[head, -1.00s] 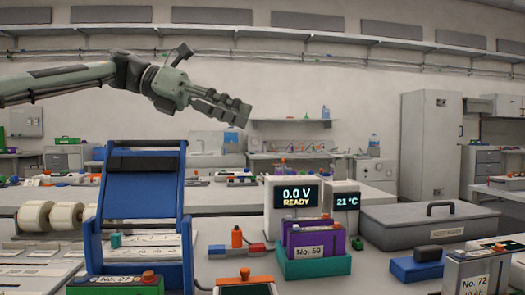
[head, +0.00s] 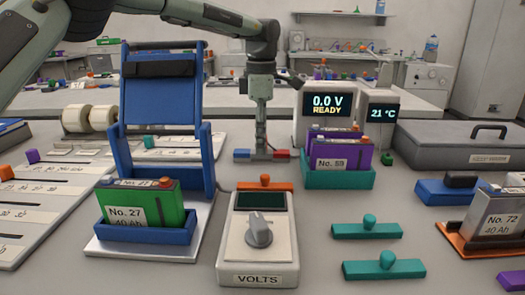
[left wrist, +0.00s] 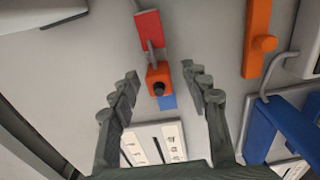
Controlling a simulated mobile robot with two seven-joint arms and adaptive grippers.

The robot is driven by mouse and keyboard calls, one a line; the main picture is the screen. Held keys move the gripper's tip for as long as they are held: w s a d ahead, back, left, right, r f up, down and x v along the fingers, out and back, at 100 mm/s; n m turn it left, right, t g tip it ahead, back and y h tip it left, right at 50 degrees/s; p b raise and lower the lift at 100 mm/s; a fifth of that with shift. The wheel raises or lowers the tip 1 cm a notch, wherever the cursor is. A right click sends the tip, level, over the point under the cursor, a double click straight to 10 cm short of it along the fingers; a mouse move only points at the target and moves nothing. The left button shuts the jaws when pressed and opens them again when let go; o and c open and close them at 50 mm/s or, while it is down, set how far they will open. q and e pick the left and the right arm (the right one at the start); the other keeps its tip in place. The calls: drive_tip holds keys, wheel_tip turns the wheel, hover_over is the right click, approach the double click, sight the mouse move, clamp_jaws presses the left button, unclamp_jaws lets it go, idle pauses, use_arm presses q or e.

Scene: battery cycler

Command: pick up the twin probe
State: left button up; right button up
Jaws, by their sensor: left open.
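In the left wrist view, the twin probe shows as a small orange block (left wrist: 157,73) with a dark knob, a red piece (left wrist: 147,29) on one side and a blue piece (left wrist: 168,101) on the other. In the head view, its red end (head: 282,155) and blue end (head: 242,155) show on the bench, either side of my left gripper (head: 260,147). The gripper hides its middle there. My left gripper points down over the probe. In the wrist view its fingers (left wrist: 160,72) are spread, with the orange block between them and a gap on each side. My right gripper is not in view.
A voltmeter (head: 258,243) with an orange bar (head: 265,183) stands in front of the probe. A blue stand (head: 165,90) is at left. The display unit (head: 313,100) and teal tray (head: 340,180) are close at right. Two teal bars (head: 367,230) (head: 384,269) lie front right.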

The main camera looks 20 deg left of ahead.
use_arm(q)
wheel_tip(320, 180, down, 2)
drive_tip(key=shift+d, duration=0.1)
clamp_jaws()
drive_tip(key=shift+r, duration=0.1)
idle(0.4)
